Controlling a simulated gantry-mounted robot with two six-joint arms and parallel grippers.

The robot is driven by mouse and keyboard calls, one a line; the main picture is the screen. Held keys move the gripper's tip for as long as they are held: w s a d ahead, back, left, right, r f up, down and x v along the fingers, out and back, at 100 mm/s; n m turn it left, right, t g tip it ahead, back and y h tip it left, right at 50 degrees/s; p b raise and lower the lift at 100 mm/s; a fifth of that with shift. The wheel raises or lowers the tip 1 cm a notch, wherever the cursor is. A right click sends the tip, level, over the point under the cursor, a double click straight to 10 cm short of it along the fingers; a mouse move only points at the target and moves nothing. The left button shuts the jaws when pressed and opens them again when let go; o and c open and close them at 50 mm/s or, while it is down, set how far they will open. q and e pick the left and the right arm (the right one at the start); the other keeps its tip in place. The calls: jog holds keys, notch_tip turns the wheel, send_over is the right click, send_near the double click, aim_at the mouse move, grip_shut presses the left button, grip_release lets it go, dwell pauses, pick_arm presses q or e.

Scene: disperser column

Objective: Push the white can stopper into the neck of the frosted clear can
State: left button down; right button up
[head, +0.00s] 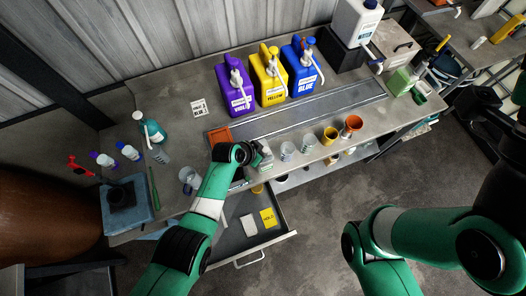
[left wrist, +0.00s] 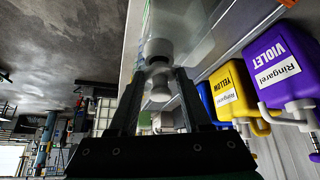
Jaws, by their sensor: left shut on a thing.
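My left gripper (head: 256,154) is at the front of the bench, beside the frosted clear can (head: 266,157). In the left wrist view, the gripper (left wrist: 164,72) is shut on the white can stopper (left wrist: 160,88), which shows between its dark fingers. The frosted clear can (left wrist: 190,32) lies just beyond the fingertips, and its whitish neck (left wrist: 158,48) is close to the stopper. I cannot tell whether the stopper touches the neck or sits in it. In the head view the gripper hides the stopper. My right gripper is not in view.
Violet (head: 236,90), yellow (head: 268,77) and blue (head: 299,70) jugs stand behind. An open drawer (head: 240,235) juts out below. An orange tray (head: 219,135) is nearby.

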pick_arm(q)
jog(key=shift+f+b, duration=0.8)
dwell(1.2)
grip_release()
dwell(0.5)
notch_tip(320, 180, up, 7)
jog(key=p, duration=0.7)
jog(key=shift+r, duration=0.1)
dwell(0.6)
